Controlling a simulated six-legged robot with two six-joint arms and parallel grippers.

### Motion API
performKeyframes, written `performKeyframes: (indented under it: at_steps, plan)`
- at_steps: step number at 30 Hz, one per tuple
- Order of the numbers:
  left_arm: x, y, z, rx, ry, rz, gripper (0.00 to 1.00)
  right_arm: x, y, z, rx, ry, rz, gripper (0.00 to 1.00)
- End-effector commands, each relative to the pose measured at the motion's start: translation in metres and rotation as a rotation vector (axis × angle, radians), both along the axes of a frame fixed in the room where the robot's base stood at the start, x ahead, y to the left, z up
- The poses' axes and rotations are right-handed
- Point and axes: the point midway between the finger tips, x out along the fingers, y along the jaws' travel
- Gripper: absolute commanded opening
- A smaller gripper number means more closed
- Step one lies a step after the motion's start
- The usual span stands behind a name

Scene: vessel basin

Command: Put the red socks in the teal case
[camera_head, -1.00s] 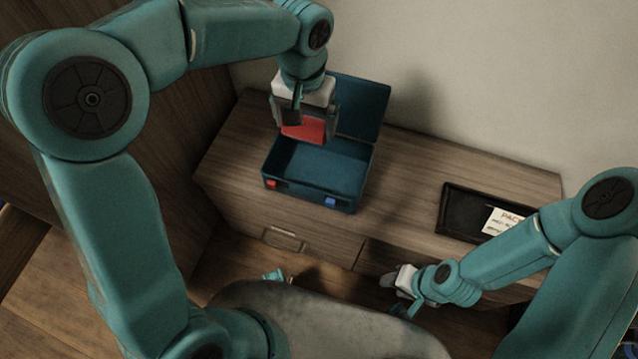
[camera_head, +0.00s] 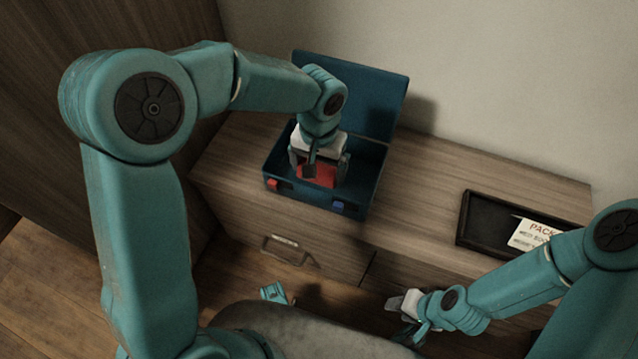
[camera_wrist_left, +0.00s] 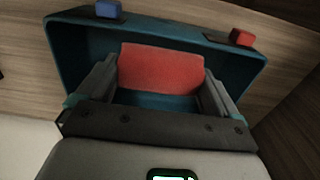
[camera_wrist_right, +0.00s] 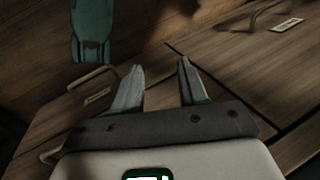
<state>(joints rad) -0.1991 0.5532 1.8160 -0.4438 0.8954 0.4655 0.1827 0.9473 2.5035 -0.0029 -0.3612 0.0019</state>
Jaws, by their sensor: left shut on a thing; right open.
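The teal case (camera_head: 352,209) stands open on the wooden cabinet, its lid raised at the back. The red socks (camera_head: 319,175) are a folded red bundle between the fingers of my left gripper (camera_head: 319,172), inside the case's walls. In the left wrist view the red socks (camera_wrist_left: 160,68) sit between both fingers, with the case's rim (camera_wrist_left: 170,27) around them. Whether they touch the case floor I cannot tell. My right gripper (camera_head: 398,304) is in front of the cabinet; in the right wrist view its fingers (camera_wrist_right: 158,85) are apart and empty.
A dark tray (camera_head: 464,222) with a white card (camera_head: 537,233) lies on the cabinet top at the right. The cabinet top between case and tray is clear. Drawers with handles (camera_head: 285,248) face the front. A wall stands behind.

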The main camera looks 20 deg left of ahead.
Motion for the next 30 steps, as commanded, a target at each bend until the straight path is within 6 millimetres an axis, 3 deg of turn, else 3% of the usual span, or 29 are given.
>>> performKeyframes:
  at_steps: [5, 12, 23, 24, 30]
  plan:
    - [0.000, 0.000, -0.017, 0.000, 0.002, 0.001, 0.65, 0.001, -0.001, -0.007, -0.001, -0.002, -0.005, 0.43]
    - [0.000, 0.000, -0.059, 0.000, 0.002, 0.000, 0.65, 0.005, -0.005, -0.022, -0.004, -0.009, -0.018, 0.43]
    - [0.000, 0.000, -0.063, 0.000, 0.000, 0.001, 0.65, 0.005, -0.005, -0.023, -0.004, -0.009, -0.019, 0.43]
    - [0.000, 0.000, -0.063, 0.000, -0.001, 0.001, 0.97, 0.006, -0.005, -0.023, -0.004, -0.010, -0.021, 0.43]
    - [0.000, 0.000, -0.062, 0.000, 0.000, 0.001, 1.00, 0.005, -0.005, -0.022, -0.004, -0.009, -0.020, 0.43]
